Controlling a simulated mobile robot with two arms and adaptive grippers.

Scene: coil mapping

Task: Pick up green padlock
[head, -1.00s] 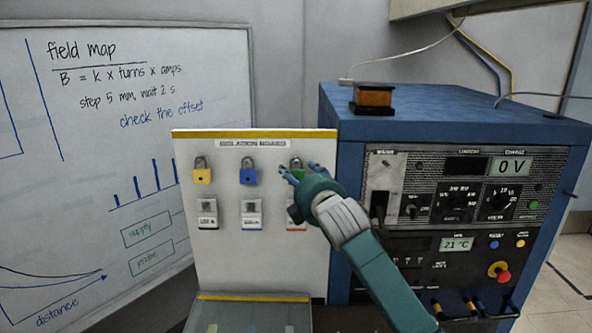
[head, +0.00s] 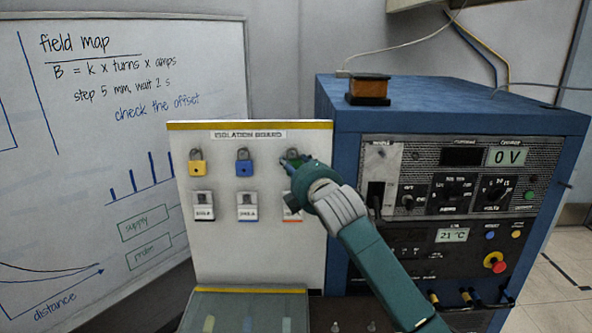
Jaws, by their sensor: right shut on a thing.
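The green padlock (head: 292,155) hangs on the upright white isolation board, at the right end of a row with a yellow padlock (head: 197,167) and a blue padlock (head: 243,168). Its dark shackle shows at the top, and most of its body is hidden by my right gripper. My right gripper (head: 290,168) is shut on the green padlock, at the board's face. My left gripper does not show.
The isolation board (head: 255,260) carries tags (head: 247,206) under the padlocks. A blue power cabinet (head: 345,140) with knobs and displays stands close at the right, with a copper-coloured coil (head: 369,88) on top. A whiteboard (head: 90,120) is behind at the left.

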